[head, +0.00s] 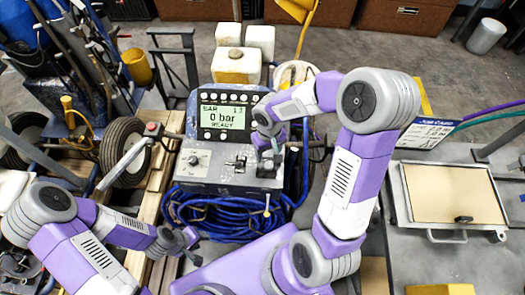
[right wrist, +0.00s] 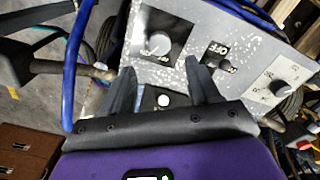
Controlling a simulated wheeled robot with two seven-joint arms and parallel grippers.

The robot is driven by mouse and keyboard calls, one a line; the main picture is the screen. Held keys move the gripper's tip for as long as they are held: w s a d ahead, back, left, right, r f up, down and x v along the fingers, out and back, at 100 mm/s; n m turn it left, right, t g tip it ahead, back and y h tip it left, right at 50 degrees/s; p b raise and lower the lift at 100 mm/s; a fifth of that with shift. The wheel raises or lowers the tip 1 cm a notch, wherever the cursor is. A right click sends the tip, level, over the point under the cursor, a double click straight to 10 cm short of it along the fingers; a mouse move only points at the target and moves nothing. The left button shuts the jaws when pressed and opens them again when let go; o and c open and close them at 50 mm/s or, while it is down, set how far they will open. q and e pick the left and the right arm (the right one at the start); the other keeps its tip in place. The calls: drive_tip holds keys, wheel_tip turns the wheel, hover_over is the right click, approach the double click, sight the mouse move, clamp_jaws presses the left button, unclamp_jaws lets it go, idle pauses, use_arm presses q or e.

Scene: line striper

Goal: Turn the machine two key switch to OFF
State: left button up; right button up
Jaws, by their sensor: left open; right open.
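The machine's grey control box (head: 215,178) stands in the middle of the head view, under a green display reading 0 bar, READY. A black switch (head: 237,163) sits mid-panel. In the right wrist view the panel is upside down; the black switch (right wrist: 224,66) is beside an OFF label. A round grey part on a dark square plate (right wrist: 160,45) lies beyond my fingertips; I cannot tell which is the key switch. My right gripper (head: 271,152) is open over the panel's right part, hiding some of it; its fingers also show in the wrist view (right wrist: 160,66). My left gripper (head: 187,244) is open, low left, away from the panel.
A dial (head: 193,160) is on the panel's left. Blue hose (head: 215,215) lies coiled below the box. A handlebar (head: 130,160) and tyre are at left. A bench with a beige-lidded case (head: 450,192) is at right. White jugs (head: 237,65) stand behind.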

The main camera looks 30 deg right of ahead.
sight(269, 165)
drive_tip(key=f, duration=0.2)
drive_tip(key=f+b, duration=0.1)
drive_tip(key=f, duration=0.1)
drive_tip(key=f+b, duration=0.1)
drive_tip(key=f, duration=0.2)
drive_tip(key=shift+s, duration=0.4)
drive_tip(key=shift+c, duration=0.4)
drive_tip(key=shift+r, duration=0.1)
drive_tip(key=c, duration=1)
